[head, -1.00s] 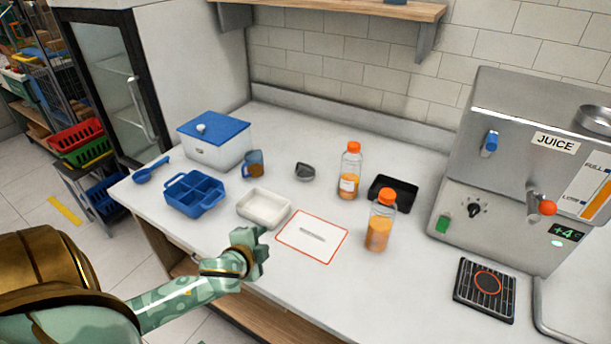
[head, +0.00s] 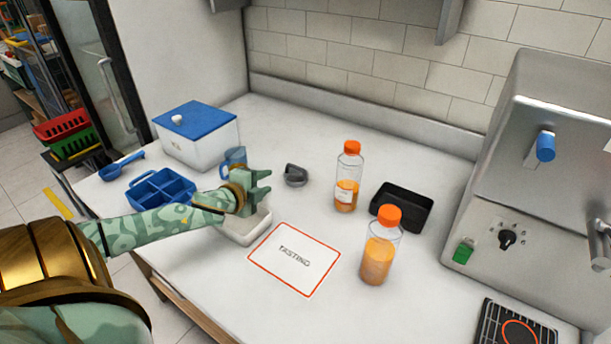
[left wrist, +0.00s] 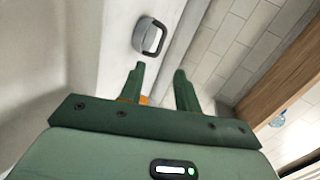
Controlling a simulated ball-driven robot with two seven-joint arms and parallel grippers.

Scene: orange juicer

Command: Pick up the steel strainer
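The steel strainer, a small grey piece with a dark loop-like part, lies on the white counter (head: 300,130) in the head view (head: 295,176). What looks like the same piece shows in the left wrist view (left wrist: 150,37), beyond the fingertips. My left gripper (head: 266,182) is open and empty, with its fingers pointing right. It is over the white tray, a little left of the strainer and apart from it. The two spread fingers also show in the left wrist view (left wrist: 160,78). My right gripper is not in view.
A blue mug (head: 234,157), partly hidden, stands behind my left gripper; the white tray (head: 245,237) is below it. A blue divided tray (head: 160,189) is left. Juice bottles (head: 347,185) (head: 378,258) and a black tray (head: 402,205) are right. The counter behind the strainer is clear.

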